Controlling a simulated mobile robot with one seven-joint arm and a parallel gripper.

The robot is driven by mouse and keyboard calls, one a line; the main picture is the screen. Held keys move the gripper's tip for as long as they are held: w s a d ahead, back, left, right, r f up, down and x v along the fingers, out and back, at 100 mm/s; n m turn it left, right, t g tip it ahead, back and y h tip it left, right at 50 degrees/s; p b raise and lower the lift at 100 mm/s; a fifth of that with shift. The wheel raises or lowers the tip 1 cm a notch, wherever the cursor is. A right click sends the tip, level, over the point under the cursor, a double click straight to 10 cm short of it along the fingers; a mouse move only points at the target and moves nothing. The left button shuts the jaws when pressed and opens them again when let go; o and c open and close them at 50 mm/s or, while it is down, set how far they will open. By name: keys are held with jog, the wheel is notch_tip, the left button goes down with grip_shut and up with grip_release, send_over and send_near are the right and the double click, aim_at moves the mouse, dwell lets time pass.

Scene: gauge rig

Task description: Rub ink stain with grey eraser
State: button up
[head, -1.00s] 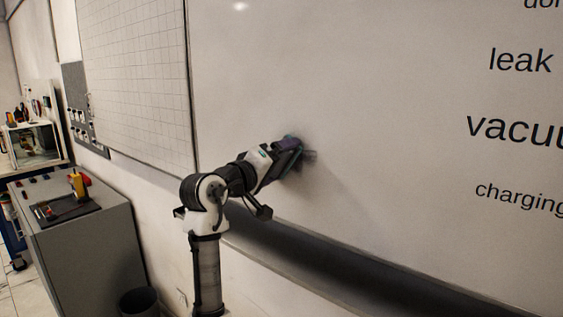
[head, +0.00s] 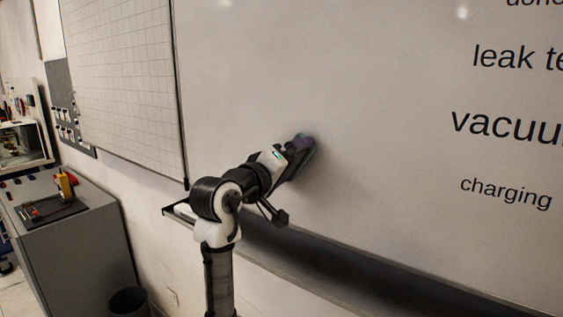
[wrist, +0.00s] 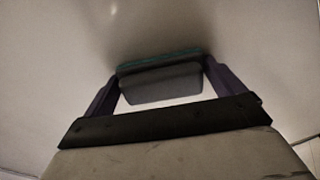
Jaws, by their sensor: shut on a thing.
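My gripper (head: 298,157) is at the whiteboard (head: 360,90), left of the printed words. In the wrist view, its two purple fingers (wrist: 162,88) are shut on the grey eraser (wrist: 160,85), a block with a teal far edge. The eraser is at the board face; I cannot tell whether it is pressing on it. In the head view the eraser is a small dark shape mostly hidden by the gripper. I cannot make out a separate ink stain in either current view; the eraser and gripper cover that patch of board.
A dark tray ledge (head: 350,270) runs along the board's lower edge, below my arm. A gridded sheet (head: 125,80) hangs to the left. A grey cabinet (head: 85,250) with a yellow tool (head: 66,186) on top and a dark bin (head: 129,302) stand at lower left.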

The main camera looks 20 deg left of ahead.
aim_at(319, 163)
jog(key=shift+s+d, duration=0.3)
jog(key=shift+d, duration=0.5)
jog(key=shift+s+d, duration=0.25)
jog(key=shift+d, duration=0.55)
jog(key=shift+s+d, duration=0.3)
jog(key=shift+d, duration=0.5)
jog(key=shift+d+p, duration=0.1)
jog(key=shift+p, duration=0.2)
jog(key=shift+w+a+p, duration=0.2)
jog(key=shift+a, duration=0.45)
jog(key=shift+w+a+p, duration=0.15)
jog(key=shift+w+a, duration=0.1)
jog(key=shift+a, duration=0.35)
jog(key=shift+w+a+p, duration=0.2)
jog(key=shift+a, duration=0.45)
jog(key=w+a, duration=0.2)
jog(key=a, duration=0.5)
jog(key=shift+w, duration=0.35)
jog(key=shift+s, duration=0.15)
jog(key=shift+v, duration=2.9)
